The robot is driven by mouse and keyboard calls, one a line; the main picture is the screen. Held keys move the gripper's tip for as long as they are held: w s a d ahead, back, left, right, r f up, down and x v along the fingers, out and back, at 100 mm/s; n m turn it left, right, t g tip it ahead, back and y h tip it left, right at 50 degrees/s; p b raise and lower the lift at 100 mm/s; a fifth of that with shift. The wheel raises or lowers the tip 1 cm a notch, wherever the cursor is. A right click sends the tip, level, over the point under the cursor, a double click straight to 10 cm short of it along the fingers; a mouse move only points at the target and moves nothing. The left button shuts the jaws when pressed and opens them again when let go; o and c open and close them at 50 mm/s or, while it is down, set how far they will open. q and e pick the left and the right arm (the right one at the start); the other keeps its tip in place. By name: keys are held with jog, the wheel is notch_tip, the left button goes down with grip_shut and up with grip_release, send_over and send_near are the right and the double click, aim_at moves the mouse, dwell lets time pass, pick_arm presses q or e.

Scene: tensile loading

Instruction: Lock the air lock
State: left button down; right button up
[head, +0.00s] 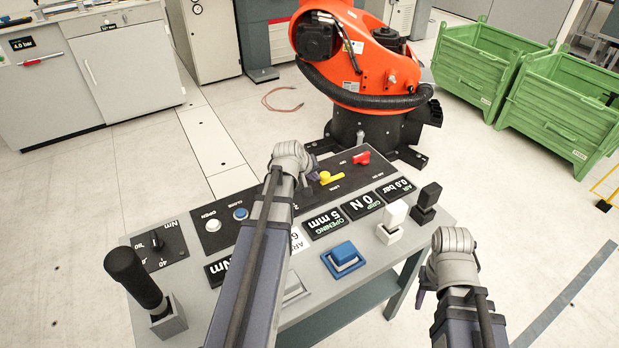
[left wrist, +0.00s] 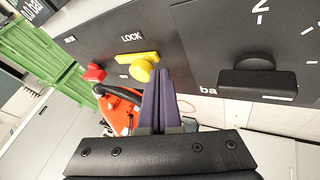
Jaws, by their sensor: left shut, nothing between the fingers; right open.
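The yellow lock handle (head: 331,178) sits on the dark panel (head: 262,190) of the console, beside a red handle (head: 362,157). In the left wrist view the yellow handle (left wrist: 138,64) lies below the LOCK label, with the red handle (left wrist: 94,73) to its left. My left gripper (head: 313,168) is just left of the yellow handle. Its dark purple fingers (left wrist: 157,92) are closed together and empty, with the tips close to the yellow handle's right end; I cannot tell whether they touch. My right gripper (head: 420,295) is open, right of the console, its fingers mostly hidden.
A black knob (left wrist: 258,82) is right of my left fingers. The console also carries white and blue buttons, a white switch (head: 393,220), a black switch (head: 426,203), a blue button (head: 343,256) and a black joystick (head: 135,279). The AIR display (head: 395,189) reads 0.0 bar. An orange robot (head: 365,70) stands behind.

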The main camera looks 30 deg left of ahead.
aim_at(325, 173)
pick_arm(q)
jog(key=w+d, duration=0.1)
jog(key=w, duration=0.2)
jog(key=shift+w+d, duration=0.15)
jog(key=shift+d, duration=0.25)
